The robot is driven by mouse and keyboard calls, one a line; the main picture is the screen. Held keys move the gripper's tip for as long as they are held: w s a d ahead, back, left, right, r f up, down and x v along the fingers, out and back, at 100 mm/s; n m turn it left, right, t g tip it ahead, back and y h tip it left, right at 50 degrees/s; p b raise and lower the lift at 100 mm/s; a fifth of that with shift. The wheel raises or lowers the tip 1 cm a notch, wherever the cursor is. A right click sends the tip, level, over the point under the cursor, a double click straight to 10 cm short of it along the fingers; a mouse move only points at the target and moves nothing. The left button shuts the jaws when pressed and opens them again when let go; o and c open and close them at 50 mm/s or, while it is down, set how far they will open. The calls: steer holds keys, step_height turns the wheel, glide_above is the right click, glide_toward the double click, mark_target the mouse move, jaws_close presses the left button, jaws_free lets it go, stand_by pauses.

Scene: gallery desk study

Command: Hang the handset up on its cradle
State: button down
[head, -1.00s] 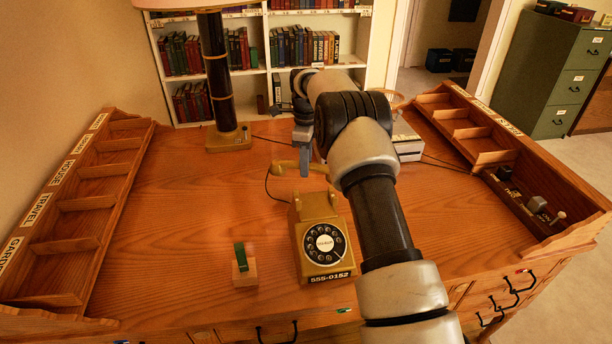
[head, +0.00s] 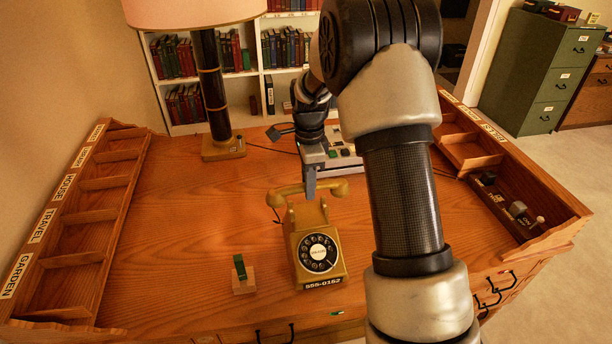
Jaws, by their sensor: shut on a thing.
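The yellow rotary telephone (head: 317,256) stands upright on the wooden desk, its dial facing me. Its cradle (head: 307,212) is at the top of the body. The yellow handset (head: 287,192) lies crosswise just above or behind the cradle, one end to the left and one to the right. My gripper (head: 310,187) is shut on the handset near its middle. I cannot tell whether the handset touches the cradle. The cord shows only in part, at the left of the phone.
A small wooden block with a green piece (head: 243,274) stands left of the phone. A lamp (head: 222,146) stands behind left. A grey-white box-like device (head: 343,152) is behind my gripper. Labelled pigeonholes (head: 75,215) line the left edge. The desk's middle left is clear.

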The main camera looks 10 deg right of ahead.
stand_by(0.3)
steer(key=shift+f+b, duration=1.15)
steer(key=shift+f, duration=0.85)
steer(key=shift+f, duration=0.15)
steer(key=shift+f+b, duration=0.75)
steer(key=shift+f, duration=0.45)
steer(key=c, duration=1.4)
jaws_free()
steer(key=shift+f, duration=0.1)
